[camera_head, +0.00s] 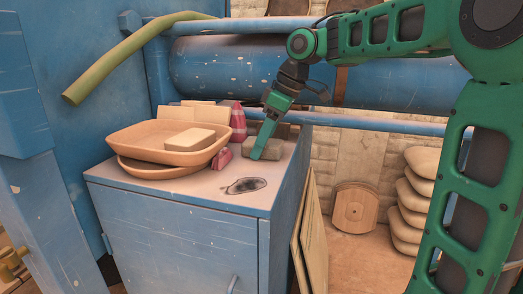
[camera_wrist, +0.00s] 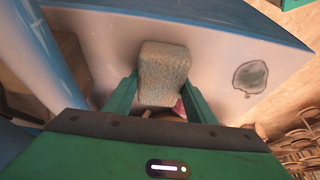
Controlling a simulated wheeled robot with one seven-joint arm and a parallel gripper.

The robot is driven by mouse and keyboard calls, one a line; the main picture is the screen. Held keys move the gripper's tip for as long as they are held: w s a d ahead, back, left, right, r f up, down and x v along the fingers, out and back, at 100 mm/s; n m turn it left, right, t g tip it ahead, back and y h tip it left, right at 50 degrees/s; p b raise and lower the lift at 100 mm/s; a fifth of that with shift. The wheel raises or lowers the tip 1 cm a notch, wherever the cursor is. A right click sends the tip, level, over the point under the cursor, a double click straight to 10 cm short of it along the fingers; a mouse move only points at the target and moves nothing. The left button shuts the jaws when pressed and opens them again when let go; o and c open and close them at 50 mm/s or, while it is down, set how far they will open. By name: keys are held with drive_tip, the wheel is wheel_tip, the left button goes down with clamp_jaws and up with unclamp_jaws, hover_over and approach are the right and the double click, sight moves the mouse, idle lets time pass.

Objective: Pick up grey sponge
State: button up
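The grey sponge (camera_wrist: 165,72) is a speckled block at the centre of the wrist view. In the head view its grey side (camera_head: 249,146) shows partly behind my fingers, on the cabinet top. My gripper (camera_wrist: 162,82) has one finger on each side of the sponge's near end. In the head view my gripper (camera_head: 262,145) points down, its green finger reaching close to the cabinet top. The fingers lie very close to the sponge's sides; whether they press on it is unclear.
A blue pipe (camera_head: 380,86) runs behind. The cabinet's front top is mostly free.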

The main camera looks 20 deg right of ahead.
drive_tip(key=shift+c, duration=0.7)
wheel_tip(320, 180, up, 9)
drive_tip(key=shift+w, duration=0.1)
drive_tip(key=shift+r, duration=0.55)
drive_tip(key=shift+o, duration=0.4)
